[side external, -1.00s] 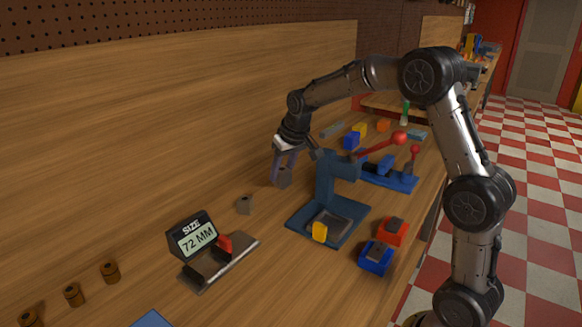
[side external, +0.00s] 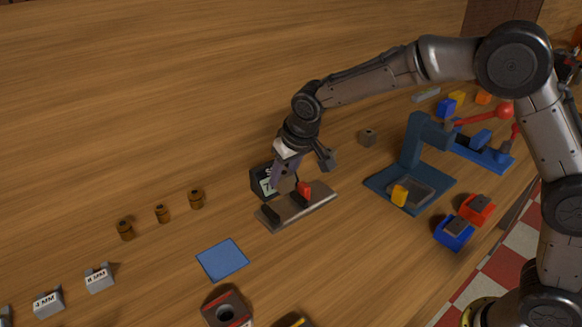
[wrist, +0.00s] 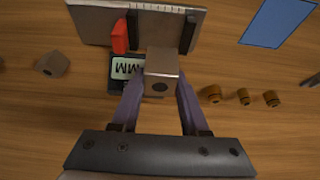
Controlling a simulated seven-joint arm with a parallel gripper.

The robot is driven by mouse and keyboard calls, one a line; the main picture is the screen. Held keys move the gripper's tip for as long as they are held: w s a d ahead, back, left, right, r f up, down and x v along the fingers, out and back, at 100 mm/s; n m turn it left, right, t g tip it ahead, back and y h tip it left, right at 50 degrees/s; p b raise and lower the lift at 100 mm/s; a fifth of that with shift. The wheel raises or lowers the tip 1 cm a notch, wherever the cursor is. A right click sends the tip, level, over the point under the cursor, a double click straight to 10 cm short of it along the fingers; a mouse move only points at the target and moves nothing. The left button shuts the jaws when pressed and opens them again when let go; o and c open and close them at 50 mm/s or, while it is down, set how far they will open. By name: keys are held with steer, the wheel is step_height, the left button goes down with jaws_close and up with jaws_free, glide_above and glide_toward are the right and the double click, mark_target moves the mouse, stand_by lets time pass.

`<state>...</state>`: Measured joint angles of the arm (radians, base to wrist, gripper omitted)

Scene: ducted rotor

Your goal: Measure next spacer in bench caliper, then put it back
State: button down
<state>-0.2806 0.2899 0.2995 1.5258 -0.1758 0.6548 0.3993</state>
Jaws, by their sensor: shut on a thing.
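My gripper (side external: 286,172) is shut on a grey square spacer with a dark hole (wrist: 161,70), held between its fingertips near the bench caliper. The caliper (side external: 318,203) is a flat grey bar with a red slider (side external: 304,189) and a dark jaw at its other end; it also shows at the top of the wrist view (wrist: 150,20). The held spacer overlaps the caliper's edge there; I cannot tell whether they touch. The size display (side external: 262,182) is partly hidden behind my gripper. Another grey spacer (side external: 368,137) lies on the bench, also in the wrist view (wrist: 52,63).
Several brass bushings (side external: 162,213) stand left of the caliper. A blue mat (side external: 222,260) and labelled grey blocks (side external: 99,278) lie nearer.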

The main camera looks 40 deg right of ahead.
mark_target(302, 193)
steer(key=shift+f, duration=3.3)
